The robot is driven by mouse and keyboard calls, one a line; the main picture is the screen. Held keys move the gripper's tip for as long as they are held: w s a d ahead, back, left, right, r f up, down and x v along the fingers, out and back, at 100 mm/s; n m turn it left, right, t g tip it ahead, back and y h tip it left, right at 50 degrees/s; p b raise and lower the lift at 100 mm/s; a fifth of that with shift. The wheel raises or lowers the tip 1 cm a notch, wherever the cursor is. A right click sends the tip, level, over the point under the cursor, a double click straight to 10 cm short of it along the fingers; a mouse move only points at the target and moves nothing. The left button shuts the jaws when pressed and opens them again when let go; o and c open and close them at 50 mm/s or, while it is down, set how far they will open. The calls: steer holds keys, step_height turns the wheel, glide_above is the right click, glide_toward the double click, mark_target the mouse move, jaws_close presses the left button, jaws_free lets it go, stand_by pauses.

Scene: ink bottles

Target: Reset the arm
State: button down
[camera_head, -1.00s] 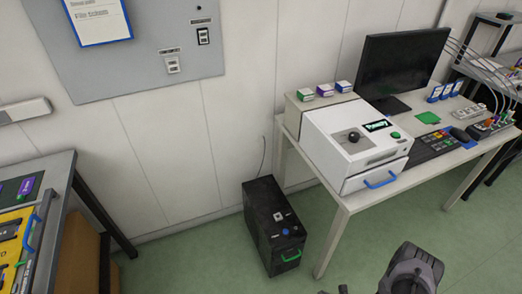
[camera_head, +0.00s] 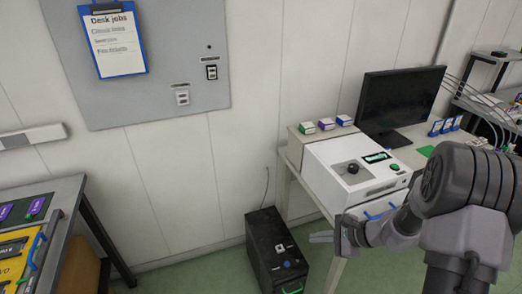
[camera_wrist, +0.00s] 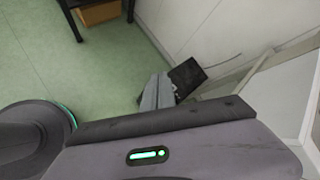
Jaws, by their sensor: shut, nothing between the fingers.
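My arm reaches in from the right of the head view, in front of the desk. My gripper (camera_head: 322,238) points left, its fingers together and empty, in front of the desk's left end and near the black computer tower (camera_head: 277,252). In the wrist view the fingers (camera_wrist: 157,92) show closed together, with the tower (camera_wrist: 187,78) just beyond them. Whether they touch the tower cannot be told, but they look apart from it. My arm hides part of the desk's right side and the keyboard area.
A white printer-like machine (camera_head: 335,178) with a blue-handled drawer stands on the desk, small boxes (camera_head: 326,124) behind it. A monitor (camera_head: 400,105) stands to its right. A bench (camera_head: 62,200) with a yellow tray is at left. Green floor (camera_head: 190,275) lies clear between.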

steer(key=s+a+r+n+g+h, duration=0.1)
steer(key=s+a+r+n, duration=0.3)
steer(key=s+r, duration=0.45)
steer(key=s+a+r+n+g+h, duration=0.1)
steer(key=s+a+r+n, duration=0.35)
steer(key=r, duration=0.65)
steer(key=s+r+n+t+h, duration=0.1)
steer(key=s+r+n+h, duration=0.1)
steer(key=s, duration=0.4)
steer(key=s+d+r+n+t+h, duration=0.1)
steer(key=s+r+n, duration=0.1)
steer(key=s, duration=0.5)
steer(key=shift+d+r+n+h, duration=0.15)
steer(key=shift+d+n+h, duration=0.15)
steer(key=shift+n+h, duration=0.1)
steer(key=shift+s, duration=0.1)
